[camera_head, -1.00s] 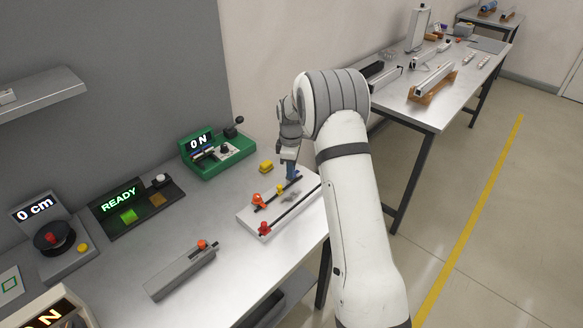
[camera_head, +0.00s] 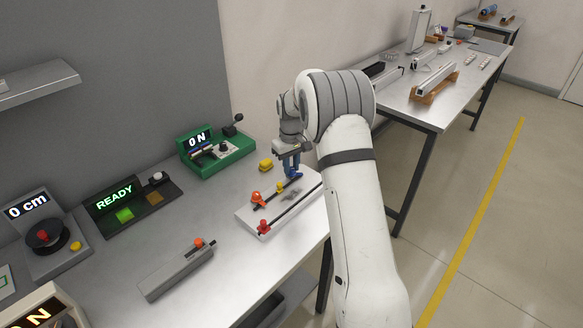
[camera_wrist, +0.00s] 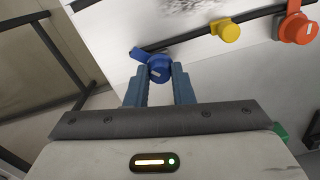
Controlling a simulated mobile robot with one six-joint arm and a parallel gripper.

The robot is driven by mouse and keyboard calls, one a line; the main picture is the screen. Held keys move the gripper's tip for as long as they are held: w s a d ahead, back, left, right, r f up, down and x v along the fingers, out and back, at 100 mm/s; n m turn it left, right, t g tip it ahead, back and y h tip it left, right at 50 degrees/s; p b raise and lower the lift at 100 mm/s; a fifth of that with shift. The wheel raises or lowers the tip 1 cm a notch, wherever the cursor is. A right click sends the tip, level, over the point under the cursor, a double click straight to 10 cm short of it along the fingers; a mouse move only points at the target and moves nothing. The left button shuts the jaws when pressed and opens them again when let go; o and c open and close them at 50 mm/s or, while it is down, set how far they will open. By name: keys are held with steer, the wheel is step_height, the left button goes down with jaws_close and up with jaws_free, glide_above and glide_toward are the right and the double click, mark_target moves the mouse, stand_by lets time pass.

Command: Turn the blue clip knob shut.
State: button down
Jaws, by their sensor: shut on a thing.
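The blue clip knob (camera_wrist: 159,68) is a round blue knob with a white mark and a blue lever reaching to the upper left in the wrist view. It sits at the far end of a dark rail on the white board (camera_head: 250,222). My gripper (camera_wrist: 160,78) has its two blue fingers on either side of the knob, shut on it. In the head view my gripper (camera_head: 291,172) points down over the knob, which it partly hides. Whether the clip is shut cannot be told.
On the same rail are a yellow piece (camera_wrist: 226,30) and an orange knob (camera_wrist: 298,28). A red knob (camera_head: 263,227) is at the board's near end. The bench's front right edge is close to the board.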

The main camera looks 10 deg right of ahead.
steer(key=m, duration=0.4)
steer(key=shift+b, duration=0.4)
steer(key=shift+m, duration=2.2)
steer(key=c, duration=1.3)
jaws_free()
steer(key=shift+o, duration=0.2)
steer(key=shift+b, duration=0.3)
steer(key=shift+r+b, duration=0.3)
steer(key=shift+r, duration=3.6)
